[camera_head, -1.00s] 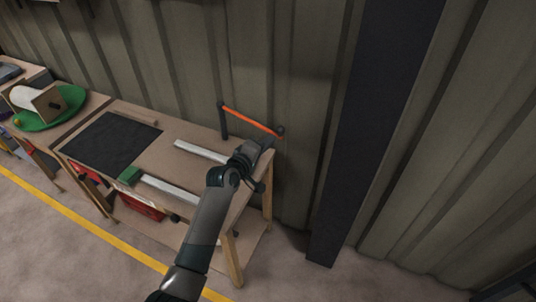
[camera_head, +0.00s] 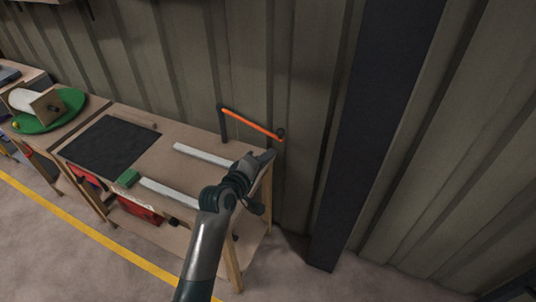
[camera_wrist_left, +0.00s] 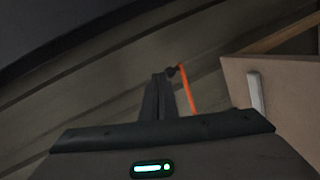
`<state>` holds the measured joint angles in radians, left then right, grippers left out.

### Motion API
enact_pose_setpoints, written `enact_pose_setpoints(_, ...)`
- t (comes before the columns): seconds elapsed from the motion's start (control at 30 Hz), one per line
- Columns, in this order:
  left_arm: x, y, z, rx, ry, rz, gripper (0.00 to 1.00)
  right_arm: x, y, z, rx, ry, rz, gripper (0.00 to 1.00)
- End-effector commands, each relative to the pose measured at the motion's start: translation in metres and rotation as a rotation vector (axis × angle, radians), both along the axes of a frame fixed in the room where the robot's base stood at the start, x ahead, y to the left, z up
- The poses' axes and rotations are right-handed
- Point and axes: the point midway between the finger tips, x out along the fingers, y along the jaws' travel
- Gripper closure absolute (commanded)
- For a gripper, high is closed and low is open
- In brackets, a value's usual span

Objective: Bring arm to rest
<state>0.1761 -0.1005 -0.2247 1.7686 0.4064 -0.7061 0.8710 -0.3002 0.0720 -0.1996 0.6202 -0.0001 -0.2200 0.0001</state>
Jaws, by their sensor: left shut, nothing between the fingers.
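My left arm comes up from the bottom of the head view. My left gripper (camera_head: 262,158) is at the right end of the wooden workbench (camera_head: 150,145), just below the orange bar. It is shut and holds nothing. In the left wrist view its dark closed fingers (camera_wrist_left: 158,98) show at the middle, with the orange bar just beside them. I cannot tell how far the gripper is from the bar. My right gripper is in neither view.
The orange bar (camera_head: 250,122) stands at the bench's back right corner. A dark mat (camera_head: 110,145), a green block (camera_head: 127,179) and two pale bars (camera_head: 205,155) lie on the bench. A dark post (camera_head: 365,130) stands to the right by the corrugated wall. Open floor lies right of the bench.

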Motion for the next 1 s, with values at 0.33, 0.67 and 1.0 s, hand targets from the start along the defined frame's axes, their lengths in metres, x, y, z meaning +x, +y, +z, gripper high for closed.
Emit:
enact_pose_setpoints(0.33, -0.001, 0.001, -0.01, 0.013, 0.008, 0.001, 1.0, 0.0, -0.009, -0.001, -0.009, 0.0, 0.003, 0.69)
enact_pose_setpoints(0.67, -0.023, 0.022, -0.135, 0.193, 0.105, 0.001, 1.0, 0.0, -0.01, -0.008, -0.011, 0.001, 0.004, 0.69)
enact_pose_setpoints(1.0, -0.109, 0.068, -0.327, 0.5, 0.258, -0.072, 1.0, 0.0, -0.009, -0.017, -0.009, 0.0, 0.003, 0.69)
